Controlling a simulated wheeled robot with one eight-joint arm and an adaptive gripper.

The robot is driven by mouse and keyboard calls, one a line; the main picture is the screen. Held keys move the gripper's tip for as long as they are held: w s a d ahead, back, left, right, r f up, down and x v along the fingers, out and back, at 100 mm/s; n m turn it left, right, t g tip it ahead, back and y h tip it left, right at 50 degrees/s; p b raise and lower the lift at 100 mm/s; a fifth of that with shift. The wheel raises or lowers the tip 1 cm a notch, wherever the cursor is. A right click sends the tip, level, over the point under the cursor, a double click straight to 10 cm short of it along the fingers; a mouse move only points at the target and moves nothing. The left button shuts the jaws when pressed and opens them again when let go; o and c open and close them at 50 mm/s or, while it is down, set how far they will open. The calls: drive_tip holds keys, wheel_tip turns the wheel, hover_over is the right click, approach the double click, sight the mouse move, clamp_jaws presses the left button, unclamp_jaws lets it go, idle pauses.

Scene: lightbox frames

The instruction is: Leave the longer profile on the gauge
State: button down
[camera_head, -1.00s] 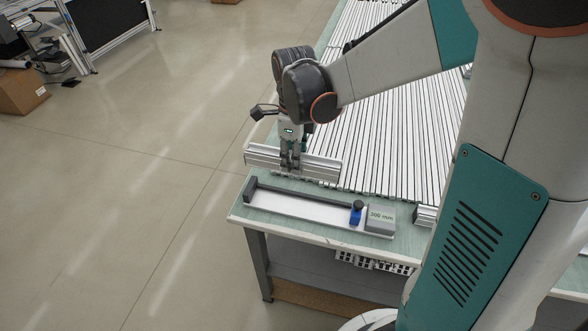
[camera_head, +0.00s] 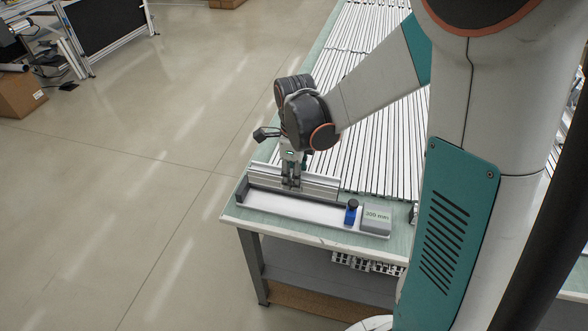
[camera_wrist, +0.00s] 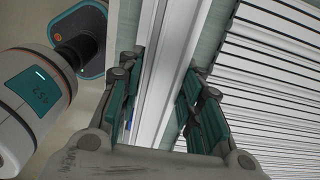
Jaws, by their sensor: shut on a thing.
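My gripper (camera_head: 291,183) is shut on a silver profile (camera_head: 322,187), gripped near its middle. In the wrist view the profile (camera_wrist: 163,75) runs lengthwise between the teal finger pads. The gauge (camera_head: 295,208) is a white channel with a dark stop at its left end. At its right are a blue clamp with a black knob (camera_head: 351,211) and a grey block with a "mm" label (camera_head: 376,218). The profile lies roughly parallel to the gauge, at its back edge, left of the clamp. I cannot tell whether it touches the gauge. A second silver piece (camera_head: 413,214) is mostly hidden behind my arm.
The green bench top (camera_head: 262,222) has a narrow free strip in front of the gauge. Long pale slats (camera_head: 375,130) cover the bench behind. A shelf below holds a white perforated crate (camera_head: 365,264). Open floor lies to the left.

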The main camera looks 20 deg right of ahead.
drive_tip(key=shift+f+b, duration=3)
drive_tip(key=shift+f, duration=1.1)
drive_tip(key=c, duration=1.1)
unclamp_jaws()
drive_tip(key=shift+o, duration=0.2)
drive_tip(key=shift+r, duration=0.15)
wheel_tip(320, 180, up, 12)
drive_tip(key=shift+f, duration=0.1)
